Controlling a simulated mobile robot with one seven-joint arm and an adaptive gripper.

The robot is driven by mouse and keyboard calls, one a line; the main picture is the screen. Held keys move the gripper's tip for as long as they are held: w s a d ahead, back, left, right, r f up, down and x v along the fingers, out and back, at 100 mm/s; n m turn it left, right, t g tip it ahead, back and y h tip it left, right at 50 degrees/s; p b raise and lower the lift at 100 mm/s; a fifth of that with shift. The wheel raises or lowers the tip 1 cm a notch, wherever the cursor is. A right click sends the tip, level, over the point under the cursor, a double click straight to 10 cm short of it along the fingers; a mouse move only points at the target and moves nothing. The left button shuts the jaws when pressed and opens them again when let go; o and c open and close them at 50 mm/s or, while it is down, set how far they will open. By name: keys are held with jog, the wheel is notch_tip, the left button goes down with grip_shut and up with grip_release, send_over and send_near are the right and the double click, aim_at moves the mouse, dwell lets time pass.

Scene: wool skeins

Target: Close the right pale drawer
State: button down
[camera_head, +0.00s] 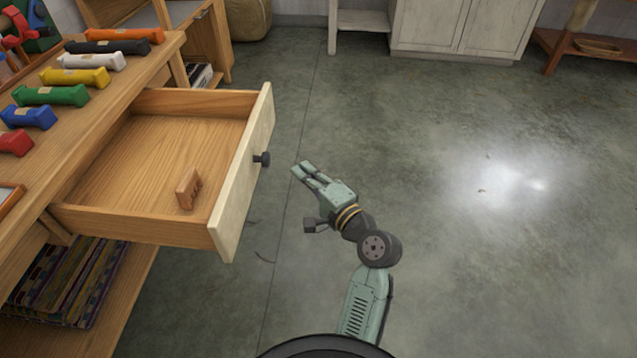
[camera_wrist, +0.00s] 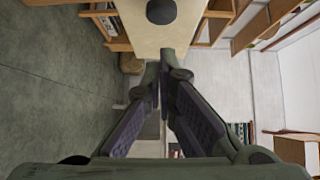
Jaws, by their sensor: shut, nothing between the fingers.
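The pale-fronted drawer (camera_head: 243,175) stands pulled out from the wooden table, with its dark round knob (camera_head: 262,159) on the outer face. A small brown wooden piece (camera_head: 188,188) lies inside the drawer. My gripper (camera_head: 301,169) is to the right of the drawer front, shut and empty, with its fingers pointing toward the front. In the head view a gap of floor shows between the fingertips and the knob. In the wrist view the pale front (camera_wrist: 145,30) and the knob (camera_wrist: 161,11) are ahead of my fingers (camera_wrist: 161,75). I cannot tell there whether they touch.
Several coloured wool skeins (camera_head: 77,77) lie in a row on the tabletop (camera_head: 150,55). Folded striped cloths (camera_head: 68,280) lie on the shelf below. A pale cabinet (camera_head: 462,28) stands at the back. The floor (camera_head: 430,130) to the right is clear.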

jog(key=shift+w+a+p, duration=0.2)
jog(key=shift+w+a, duration=0.05)
jog(key=shift+a, duration=0.6)
jog(key=shift+w+a+p, duration=0.15)
jog(key=shift+w+a, duration=0.05)
jog(key=shift+a, duration=0.6)
jog(key=shift+w+a+p, duration=0.2)
jog(key=shift+w+a, duration=0.05)
jog(key=shift+a, duration=0.6)
